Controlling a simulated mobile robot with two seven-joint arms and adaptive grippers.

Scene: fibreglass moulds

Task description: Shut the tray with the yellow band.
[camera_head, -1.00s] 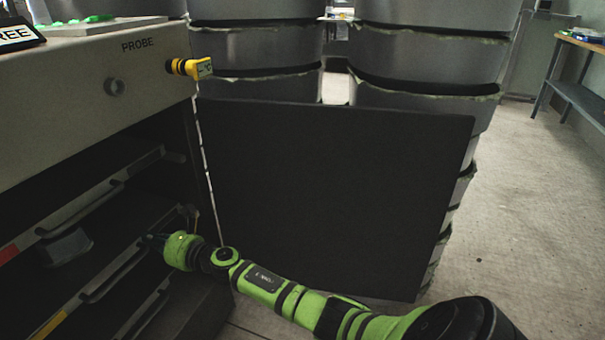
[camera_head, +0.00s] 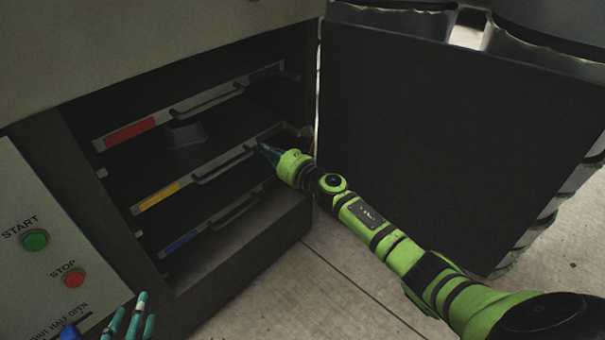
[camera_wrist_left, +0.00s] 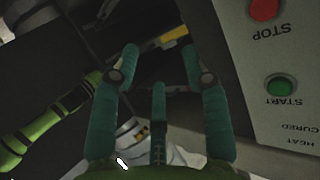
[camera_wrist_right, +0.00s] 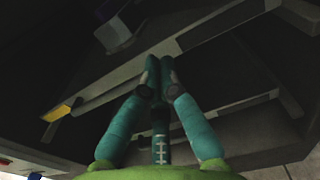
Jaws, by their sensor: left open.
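The tray with the yellow band (camera_head: 158,196) is the middle one of three in the open cabinet. Its front bar and dark handle (camera_head: 222,168) show in the head view, and its yellow band shows in the right wrist view (camera_wrist_right: 62,112). My right gripper (camera_head: 264,149) is at the right end of that handle. Its fingers are together in the right wrist view (camera_wrist_right: 154,72); I cannot tell whether they touch the tray. My left gripper (camera_head: 138,305) is open and empty at the bottom left, in front of the control panel; its fingers are spread in the left wrist view (camera_wrist_left: 158,62).
The red-banded tray (camera_head: 130,132) is above, with a grey block (camera_head: 186,134) near it. The blue-banded tray (camera_head: 182,242) is below. The panel (camera_head: 55,235) has green START and red STOP buttons. A large dark door (camera_head: 450,120) stands open at right, behind my right arm.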

